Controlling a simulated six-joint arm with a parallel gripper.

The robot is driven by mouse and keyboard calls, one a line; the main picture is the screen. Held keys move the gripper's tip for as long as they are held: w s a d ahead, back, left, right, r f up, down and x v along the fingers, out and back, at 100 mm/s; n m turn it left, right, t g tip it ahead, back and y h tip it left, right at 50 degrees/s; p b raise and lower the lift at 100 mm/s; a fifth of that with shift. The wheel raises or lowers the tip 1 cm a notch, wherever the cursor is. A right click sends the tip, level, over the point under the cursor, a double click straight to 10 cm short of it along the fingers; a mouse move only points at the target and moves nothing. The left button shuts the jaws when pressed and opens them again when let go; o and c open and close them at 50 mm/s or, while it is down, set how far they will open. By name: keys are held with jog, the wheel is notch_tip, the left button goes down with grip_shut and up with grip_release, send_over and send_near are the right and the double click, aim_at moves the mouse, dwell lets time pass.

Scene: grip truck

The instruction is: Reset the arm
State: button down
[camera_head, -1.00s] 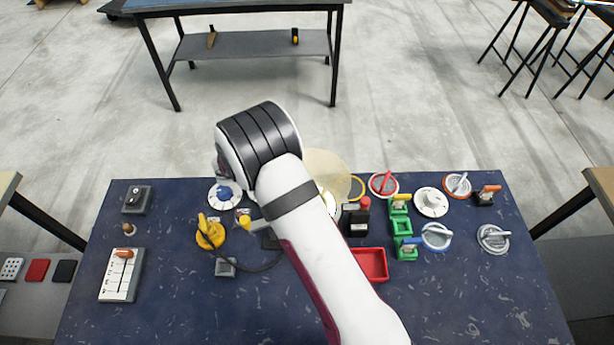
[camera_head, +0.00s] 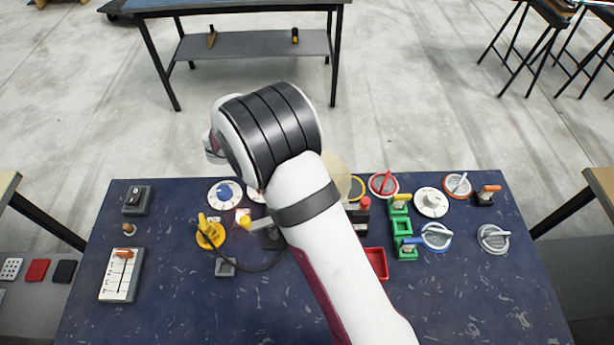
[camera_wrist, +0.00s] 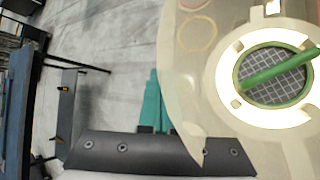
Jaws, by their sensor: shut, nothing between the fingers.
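My arm (camera_head: 300,220) rises from the bottom edge of the head view and bends at a dark-banded joint (camera_head: 275,120) above the table's far edge. The arm hides my gripper in the head view. In the wrist view my gripper (camera_wrist: 154,72) shows as two teal fingers pressed together on a dark grey body, shut and empty. A pale disc with a bright white ring (camera_wrist: 228,75) and a green bar across a mesh centre fills the right of the wrist view.
The dark blue table (camera_head: 180,310) carries several dials, switches and handles. A yellow knob (camera_head: 210,232) stands left of my arm; a red tray (camera_head: 378,262) and green blocks (camera_head: 402,226) stand to the right. Another table (camera_head: 240,10) stands beyond open floor.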

dwell(0.5)
jog(key=s+d+r+m+g+y, duration=0.1)
jog(key=s+d+r+m+g, duration=0.1)
jog(key=s+d+r+m, duration=0.3)
jog(key=s+d+r+m+g+y, duration=0.1)
jog(key=s+d+r+m+g, duration=0.1)
jog(key=s+m, duration=0.35)
jog(key=s+d+r+m+g+y, duration=0.1)
jog(key=s+d+r+m, duration=0.25)
jog(key=s, duration=0.45)
jog(key=s+a+r+m+y, duration=0.1)
jog(key=s+a+m+y, duration=0.1)
jog(key=s, duration=0.5)
jog(key=s+a+m+y, duration=0.2)
jog(key=s+m+y, duration=0.2)
jog(key=s, duration=0.3)
jog(key=shift+s+a+r+m+g, duration=0.2)
jog(key=shift+r+m+g, duration=0.15)
jog(key=shift+m, duration=0.55)
jog(key=c, duration=1.5)
grip_release()
jog(key=shift+d, duration=0.1)
jog(key=shift+c, duration=0.2)
